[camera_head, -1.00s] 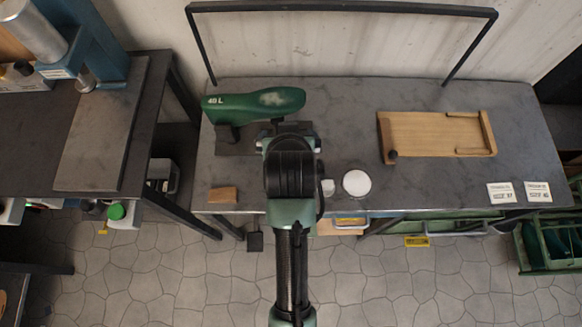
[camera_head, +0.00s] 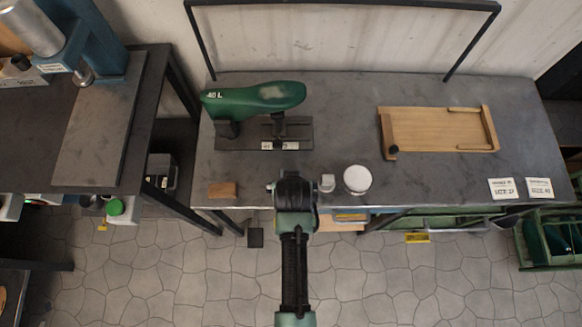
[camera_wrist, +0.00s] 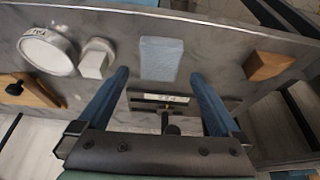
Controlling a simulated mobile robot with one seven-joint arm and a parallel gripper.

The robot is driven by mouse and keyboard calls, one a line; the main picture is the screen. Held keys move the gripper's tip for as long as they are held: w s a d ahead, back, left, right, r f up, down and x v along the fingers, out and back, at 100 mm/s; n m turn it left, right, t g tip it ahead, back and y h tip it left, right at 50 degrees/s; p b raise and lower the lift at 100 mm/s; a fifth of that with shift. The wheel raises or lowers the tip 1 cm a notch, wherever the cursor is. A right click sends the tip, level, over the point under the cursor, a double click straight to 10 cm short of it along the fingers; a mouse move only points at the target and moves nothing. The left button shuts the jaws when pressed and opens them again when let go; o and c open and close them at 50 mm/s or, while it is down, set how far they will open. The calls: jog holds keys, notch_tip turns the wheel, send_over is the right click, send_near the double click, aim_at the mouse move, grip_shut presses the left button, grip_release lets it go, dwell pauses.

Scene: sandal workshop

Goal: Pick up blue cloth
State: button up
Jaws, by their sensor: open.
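The blue cloth (camera_wrist: 160,58) is a small folded, pale blue block on the grey bench top in the wrist view. It lies just beyond my open fingertips and between their lines. My gripper (camera_wrist: 159,76) is open and empty, with one blue finger on each side of the picture. I cannot tell its exact height above the bench. In the head view my arm covers the near edge of the bench, and the cloth is hidden there.
A white round jar (camera_head: 357,179) and a small pale block (camera_head: 327,183) stand on one side. A brown block (camera_head: 222,190) lies on the other. A green last on a stand (camera_head: 252,98) and a wooden tray (camera_head: 440,128) are farther back.

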jog(key=shift+x, duration=2.4)
jog(key=shift+w, duration=0.1)
jog(key=c, duration=1.2)
jog(key=shift+c, duration=0.2)
jog(key=shift+r, duration=0.1)
notch_tip(320, 180, up, 10)
